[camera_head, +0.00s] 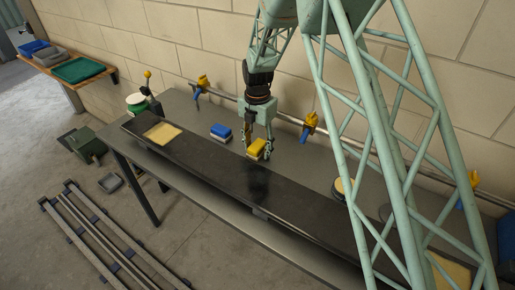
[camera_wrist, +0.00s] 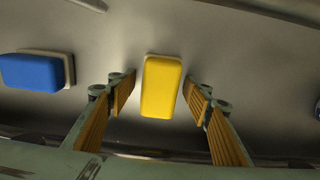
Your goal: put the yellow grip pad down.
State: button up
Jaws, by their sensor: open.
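The yellow grip pad (camera_head: 256,147) sits on the grey bench top (camera_head: 185,108), near the back edge of the dark board. In the wrist view the yellow pad (camera_wrist: 161,86) lies between my fingers, with a visible gap on each side. A pale base shows under its edges. My gripper (camera_head: 257,150) is open and points down around the pad. In the wrist view the ribbed finger faces of my gripper (camera_wrist: 160,105) stand apart and hold nothing. The pad's far side is partly hidden by my fingers in the head view.
A blue pad (camera_head: 221,131) on a pale base sits just left; it also shows in the wrist view (camera_wrist: 34,72). The long dark board (camera_head: 205,162) runs along the bench front. Yellow-and-blue clamps (camera_head: 310,121) line the rail behind.

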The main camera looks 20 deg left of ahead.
aim_at(258, 144)
jog(key=shift+r, duration=0.15)
notch_tip(258, 144, up, 12)
jog(key=shift+p, duration=0.45)
dwell(0.4)
dwell(0.6)
